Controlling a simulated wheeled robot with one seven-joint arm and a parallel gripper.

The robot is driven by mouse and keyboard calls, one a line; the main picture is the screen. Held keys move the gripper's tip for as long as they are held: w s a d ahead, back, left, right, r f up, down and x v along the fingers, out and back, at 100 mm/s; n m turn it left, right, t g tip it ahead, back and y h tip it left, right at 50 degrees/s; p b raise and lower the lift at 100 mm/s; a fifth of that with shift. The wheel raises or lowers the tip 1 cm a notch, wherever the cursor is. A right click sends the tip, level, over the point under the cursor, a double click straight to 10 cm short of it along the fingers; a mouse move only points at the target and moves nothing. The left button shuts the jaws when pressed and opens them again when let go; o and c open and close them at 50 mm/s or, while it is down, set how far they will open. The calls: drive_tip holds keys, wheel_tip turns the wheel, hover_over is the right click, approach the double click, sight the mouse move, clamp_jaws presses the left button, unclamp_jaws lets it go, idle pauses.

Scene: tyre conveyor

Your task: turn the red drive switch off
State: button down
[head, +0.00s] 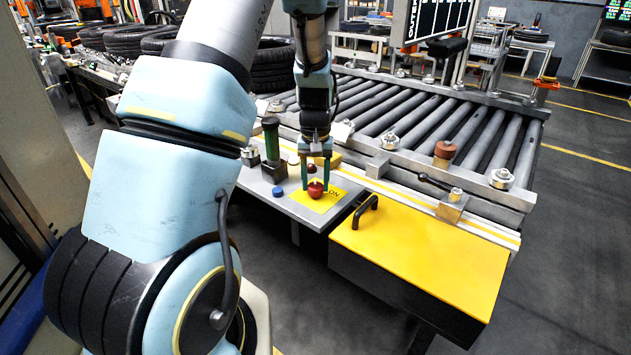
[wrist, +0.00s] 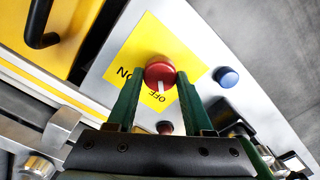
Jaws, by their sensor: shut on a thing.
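The red drive switch (wrist: 159,71) is a round knob on a yellow plate (wrist: 129,52) marked ON and OFF. Its white mark points toward the OFF label in the wrist view. The switch also shows in the head view (head: 315,191), on the grey panel. My gripper (wrist: 159,76) has its two green fingers on either side of the knob and is shut on it. In the head view my gripper (head: 315,187) points down over the panel.
A blue button (wrist: 227,77) sits beside the yellow plate. A yellow box with a black handle (head: 420,255) is to the right. The roller conveyor (head: 430,120) runs behind, with stacked tyres (head: 272,65) at left.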

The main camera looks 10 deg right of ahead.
sight(315, 185)
drive_tip(key=shift+c, duration=1.4)
unclamp_jaws()
wheel_tip(315, 185, up, 11)
drive_tip(key=b, duration=0.1)
drive_tip(key=shift+b, duration=0.35)
drive_tip(key=shift+a, duration=0.1)
drive_tip(key=s+a+f+n+t, duration=0.1)
drive_tip(key=s+a, duration=1.3)
drive_tip(key=a, duration=0.2)
drive_tip(key=shift+t, duration=0.3)
